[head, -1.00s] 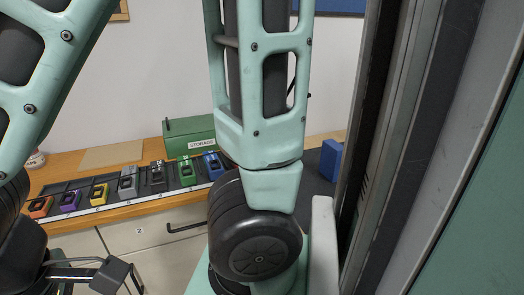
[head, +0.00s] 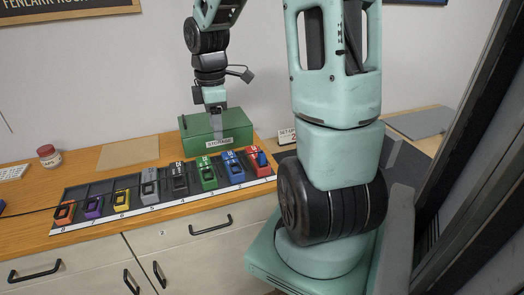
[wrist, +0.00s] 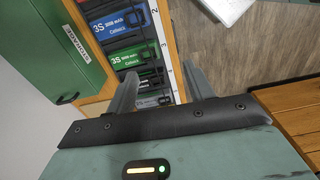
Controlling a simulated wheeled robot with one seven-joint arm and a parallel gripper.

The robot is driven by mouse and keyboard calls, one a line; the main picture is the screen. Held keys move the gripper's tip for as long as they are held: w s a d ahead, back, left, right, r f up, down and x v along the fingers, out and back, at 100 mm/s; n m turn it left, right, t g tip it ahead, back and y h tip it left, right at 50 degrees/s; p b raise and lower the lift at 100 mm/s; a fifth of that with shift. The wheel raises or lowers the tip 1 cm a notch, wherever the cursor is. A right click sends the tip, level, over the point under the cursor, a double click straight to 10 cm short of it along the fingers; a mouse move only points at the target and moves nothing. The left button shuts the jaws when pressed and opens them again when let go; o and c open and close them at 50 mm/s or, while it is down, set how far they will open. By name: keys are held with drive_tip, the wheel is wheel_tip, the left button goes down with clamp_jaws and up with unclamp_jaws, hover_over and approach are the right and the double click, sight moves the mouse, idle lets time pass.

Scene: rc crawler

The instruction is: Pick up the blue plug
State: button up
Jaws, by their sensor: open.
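I cannot identify the blue plug with certainty. A blue battery pack (head: 233,167) sits in the rack near its right end; in the wrist view this labelled blue pack (wrist: 118,20) lies ahead of the fingers. A small blue part (head: 262,158) shows on the red pack (head: 254,158) at the rack's right end.
The rack (head: 100,187) holds several coloured packs along the counter's front edge. The green storage box (head: 217,131) stands behind it. A red-and-white jar (head: 47,156) and a tan board (head: 128,152) are at the left. Drawers (head: 190,250) are below.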

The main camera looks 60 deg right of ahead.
wheel_tip(320, 180, up, 2)
drive_tip(key=p, duration=0.2)
hover_over(262, 153)
wheel_tip(262, 153, down, 11)
drive_tip(key=shift+w+f, duration=0.1)
drive_tip(key=shift+w, duration=0.05)
drive_tip(key=shift+d+f, duration=0.1)
drive_tip(key=shift+f, duration=2.8)
drive_tip(key=c, duration=1)
